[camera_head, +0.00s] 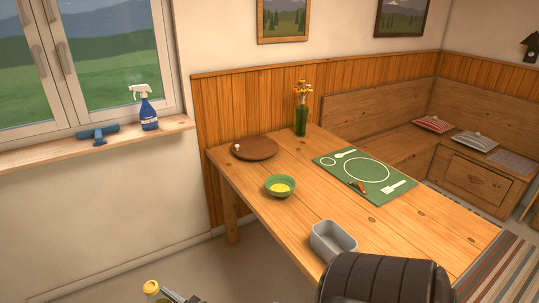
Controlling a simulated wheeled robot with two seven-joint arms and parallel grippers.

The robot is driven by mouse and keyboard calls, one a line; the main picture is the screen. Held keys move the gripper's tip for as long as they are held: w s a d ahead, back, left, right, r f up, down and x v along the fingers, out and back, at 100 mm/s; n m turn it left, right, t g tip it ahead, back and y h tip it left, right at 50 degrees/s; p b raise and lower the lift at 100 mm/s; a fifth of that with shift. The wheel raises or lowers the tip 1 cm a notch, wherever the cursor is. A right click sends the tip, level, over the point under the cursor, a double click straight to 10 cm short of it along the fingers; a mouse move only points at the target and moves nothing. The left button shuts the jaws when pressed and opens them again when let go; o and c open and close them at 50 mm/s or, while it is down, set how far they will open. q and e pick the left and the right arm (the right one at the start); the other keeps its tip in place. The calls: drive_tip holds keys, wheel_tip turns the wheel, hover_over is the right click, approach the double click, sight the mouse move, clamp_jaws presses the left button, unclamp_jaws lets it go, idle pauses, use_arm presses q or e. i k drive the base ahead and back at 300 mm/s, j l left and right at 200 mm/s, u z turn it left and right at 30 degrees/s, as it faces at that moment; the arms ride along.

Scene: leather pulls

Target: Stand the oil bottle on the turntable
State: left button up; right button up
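The turntable (262,149) is a round brown wooden disc lying flat at the far left corner of the table. A small white thing sits near its left edge. A yellow-topped object (151,288), which looks like the oil bottle, shows at the bottom edge of the view, well below and left of the turntable. Most of it is cut off. Grey parts of what seems to be my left gripper (177,296) are right beside it; whether the fingers are closed on it cannot be made out. My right gripper is not in view.
On the table (300,215) stand a green bowl with yellow contents (281,186), a grey bin (332,240), a flower vase (301,121) and a green mat (366,177). A spray bottle (148,113) stands on the windowsill. Bare tabletop lies between turntable and mat.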

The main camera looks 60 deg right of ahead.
sight(253, 146)
drive_tip(key=i+l+z, duration=0.15)
drive_tip(key=i+z, duration=0.6)
drive_tip(key=i, duration=0.2)
drive_tip(key=i+j+z, duration=0.1)
drive_tip(key=i+z, duration=0.3)
drive_tip(key=i+l+z, duration=0.15)
drive_tip(key=i+l, duration=0.25)
drive_tip(key=i+l+z, duration=0.15)
drive_tip(key=i+l, duration=0.15)
drive_tip(key=i, duration=0.2)
drive_tip(key=i+l+z, duration=0.1)
drive_tip(key=i+l, duration=0.15)
drive_tip(key=i, duration=0.25)
